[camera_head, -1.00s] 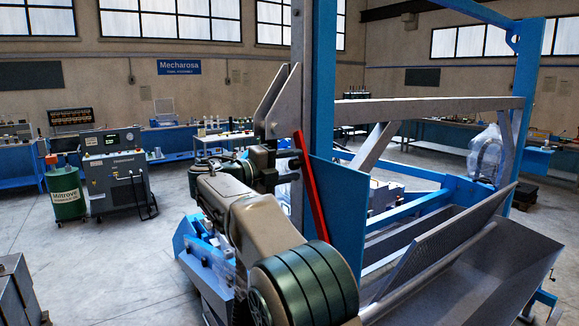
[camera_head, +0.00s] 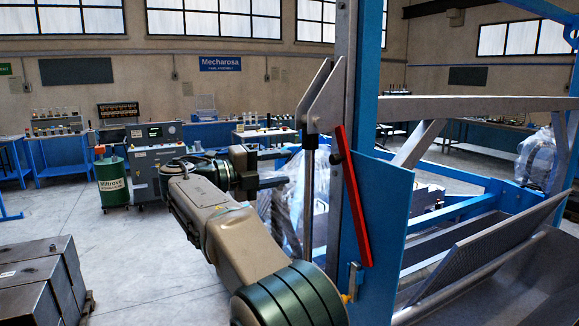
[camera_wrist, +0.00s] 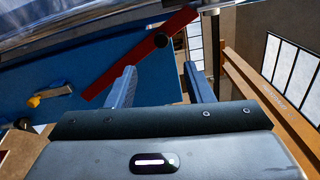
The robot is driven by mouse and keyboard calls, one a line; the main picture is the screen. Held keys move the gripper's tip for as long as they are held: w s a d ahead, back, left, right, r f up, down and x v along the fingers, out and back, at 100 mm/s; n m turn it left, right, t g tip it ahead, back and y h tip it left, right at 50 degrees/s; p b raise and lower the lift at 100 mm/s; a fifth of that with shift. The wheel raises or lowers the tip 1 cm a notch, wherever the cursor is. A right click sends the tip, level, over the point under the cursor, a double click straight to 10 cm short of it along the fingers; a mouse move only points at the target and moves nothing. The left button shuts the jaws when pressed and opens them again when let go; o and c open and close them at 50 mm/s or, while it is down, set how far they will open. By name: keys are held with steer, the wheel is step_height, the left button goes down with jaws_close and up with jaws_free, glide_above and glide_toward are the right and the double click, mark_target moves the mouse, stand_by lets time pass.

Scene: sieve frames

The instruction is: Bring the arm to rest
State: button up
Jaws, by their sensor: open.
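My arm reaches out from the bottom middle of the head view. My gripper (camera_head: 277,168) is at its end, left of a metal post, with two dark fingers apart and nothing seen between them. In the wrist view both fingers of my gripper (camera_wrist: 160,68) are spread and empty. A red bar (camera_head: 351,198) leans on a blue panel (camera_head: 388,232) to the right of my gripper. In the wrist view the red bar (camera_wrist: 135,58) passes beyond the fingertips, across the blue panel (camera_wrist: 72,85). Whether the fingers touch anything is hard to tell; they look clear.
A large blue frame with a metal trough (camera_head: 490,270) fills the right side. Grey metal boxes (camera_head: 38,285) stand at the lower left. A green drum (camera_head: 112,183) and a grey machine (camera_head: 155,160) stand farther back. The floor (camera_head: 140,240) between is clear.

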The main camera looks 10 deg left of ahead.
steer(key=s+d+f+m+g+y+b, duration=0.1)
steer(key=s+d+f+m+y, duration=0.1)
steer(key=d+f+m, duration=0.2)
steer(key=s+d+f+m+g+y, duration=0.2)
steer(key=d+f+m, duration=0.2)
steer(key=d, duration=0.6)
steer(key=s+d+f+m+g+y+b, duration=0.1)
steer(key=s+d+f+m+g+y, duration=0.1)
steer(key=d+f+m, duration=0.2)
steer(key=shift+s+d+m+y+b, duration=0.2)
steer(key=shift+d+m+y+b, duration=0.15)
steer(key=shift+d+m, duration=1.35)
steer(key=s+d+f+m+y+b, duration=0.1)
steer(key=s+f+m+y, duration=0.3)
steer(key=s+f+m, duration=0.6)
steer(key=s+d+f+m+g+y+b, duration=0.1)
steer(key=s+d+f+m+y, duration=0.3)
steer(key=s+f+m, duration=0.5)
steer(key=s+m+b, duration=0.1)
steer(key=s+m, duration=0.4)
steer(key=m, duration=0.1)
steer(key=shift+s+f+m, duration=0.3)
steer(key=shift+f+m, duration=0.05)
steer(key=shift+m, duration=0.05)
